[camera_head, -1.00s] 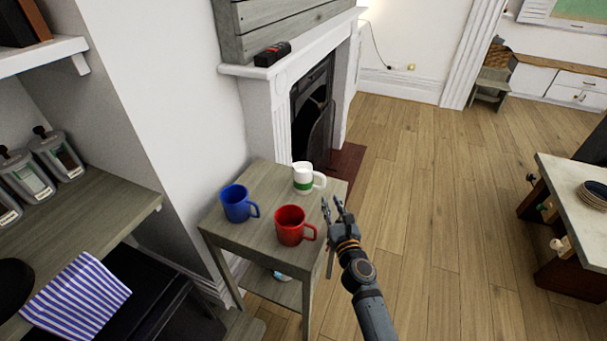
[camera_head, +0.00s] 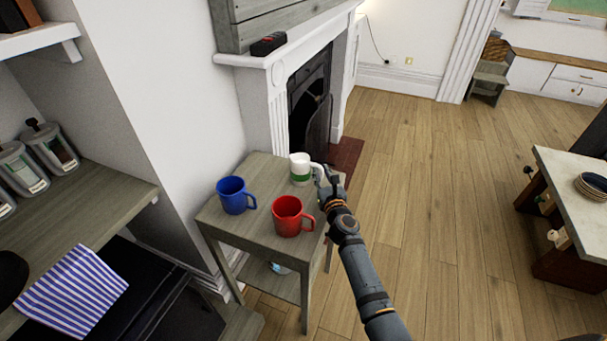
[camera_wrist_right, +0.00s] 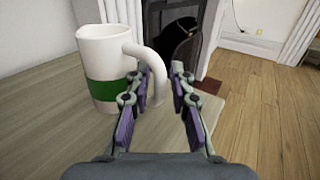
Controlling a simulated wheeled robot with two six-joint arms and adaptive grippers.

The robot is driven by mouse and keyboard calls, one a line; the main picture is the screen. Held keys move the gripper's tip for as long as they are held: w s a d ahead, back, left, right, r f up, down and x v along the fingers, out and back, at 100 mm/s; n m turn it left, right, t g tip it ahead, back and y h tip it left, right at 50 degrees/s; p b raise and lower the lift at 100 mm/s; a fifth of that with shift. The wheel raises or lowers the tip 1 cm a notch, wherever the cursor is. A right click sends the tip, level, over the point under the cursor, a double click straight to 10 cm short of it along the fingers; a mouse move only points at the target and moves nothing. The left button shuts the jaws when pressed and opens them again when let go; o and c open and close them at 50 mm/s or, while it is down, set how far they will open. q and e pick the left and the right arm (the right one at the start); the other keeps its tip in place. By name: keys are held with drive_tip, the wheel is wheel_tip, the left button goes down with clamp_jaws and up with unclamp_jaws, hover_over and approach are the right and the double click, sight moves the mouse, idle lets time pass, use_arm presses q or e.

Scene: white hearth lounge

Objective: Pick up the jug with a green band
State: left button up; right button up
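The white jug with a green band (camera_head: 300,170) stands upright at the back right of the small grey-green table (camera_head: 262,168). In the right wrist view the jug (camera_wrist_right: 105,65) is on the left, its white handle (camera_wrist_right: 152,70) curving toward the fingers. My right gripper (camera_head: 327,176) is beside the handle in the head view. My left gripper is not in view.
A blue mug (camera_head: 234,196) and a red mug (camera_head: 290,216) stand on the same table, left and in front of the jug. The white fireplace (camera_head: 275,105) is close behind. Open wooden floor (camera_head: 430,220) lies to the right.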

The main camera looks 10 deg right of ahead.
clamp_jaws()
drive_tip(key=shift+r, duration=0.15)
idle(0.5)
drive_tip(key=shift+r+p, duration=0.25)
drive_tip(key=shift+p, duration=0.1)
wheel_tip(320, 180, up, 4)
drive_tip(key=p, duration=0.4)
drive_tip(key=shift+s+d, duration=0.1)
drive_tip(key=shift+s, duration=0.05)
drive_tip(key=s+d+r+p, duration=0.5)
drive_tip(key=s+r+p, duration=0.3)
drive_tip(key=s, duration=0.4)
drive_tip(key=shift+s+d+r, duration=0.2)
drive_tip(key=shift+s, duration=0.15)
